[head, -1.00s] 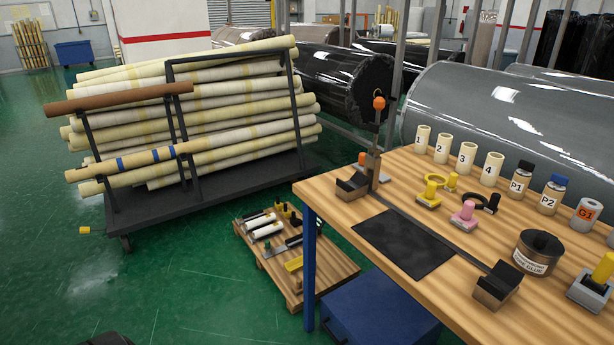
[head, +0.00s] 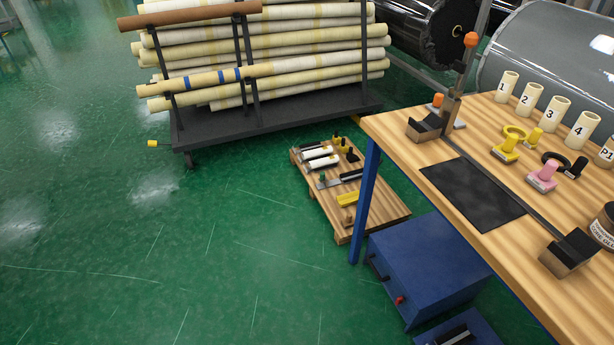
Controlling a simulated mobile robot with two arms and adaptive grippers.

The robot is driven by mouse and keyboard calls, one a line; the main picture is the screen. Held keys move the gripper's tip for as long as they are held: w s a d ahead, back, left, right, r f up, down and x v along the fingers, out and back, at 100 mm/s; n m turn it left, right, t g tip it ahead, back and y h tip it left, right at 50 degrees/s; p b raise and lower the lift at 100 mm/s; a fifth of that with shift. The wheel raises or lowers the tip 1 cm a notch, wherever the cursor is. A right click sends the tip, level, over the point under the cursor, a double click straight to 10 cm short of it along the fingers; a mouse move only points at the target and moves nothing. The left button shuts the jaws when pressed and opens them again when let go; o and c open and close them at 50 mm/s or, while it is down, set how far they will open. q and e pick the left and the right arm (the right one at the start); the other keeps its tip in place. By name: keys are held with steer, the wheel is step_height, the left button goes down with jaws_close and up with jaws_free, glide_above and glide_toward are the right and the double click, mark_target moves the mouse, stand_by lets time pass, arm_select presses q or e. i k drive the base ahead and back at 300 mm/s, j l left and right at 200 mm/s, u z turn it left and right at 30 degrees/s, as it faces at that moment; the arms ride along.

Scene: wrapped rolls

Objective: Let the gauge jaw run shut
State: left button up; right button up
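A gauge stands on the wooden workbench (head: 470,185) in the head view. It has a dark rail (head: 495,186) running towards the front right. A dark V-shaped jaw block (head: 425,128) sits at the rail's far left end, beside an upright lever (head: 458,85) with an orange knob (head: 471,40). A second such block (head: 567,254) sits at the near right end. A wide gap lies between the two blocks, and nothing rests in them. Neither of my grippers shows in the head view.
A black mat (head: 472,193) lies beside the rail. Numbered rolls (head: 529,98) and stamps (head: 542,176) stand behind it. A blue cabinet (head: 425,262) is under the bench. A pallet of tools (head: 345,236) and a rack of rolls (head: 270,120) stand left. Green floor is clear front left.

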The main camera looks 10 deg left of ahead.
mark_target(322, 178)
steer(key=u, duration=0.2)
steer(key=i+j+z, duration=0.1)
steer(key=z, duration=0.4)
steer(key=i+j+z, duration=0.1)
steer(key=z, duration=0.4)
steer(key=i+j+z, duration=0.25)
steer(key=j, duration=0.3)
steer(key=i+j+z, duration=0.2)
steer(key=j, duration=0.35)
steer(key=j+z, duration=0.25)
steer(key=j, duration=0.3)
steer(key=j+z, duration=0.25)
steer(key=j, duration=0.35)
steer(key=i, duration=0.05)
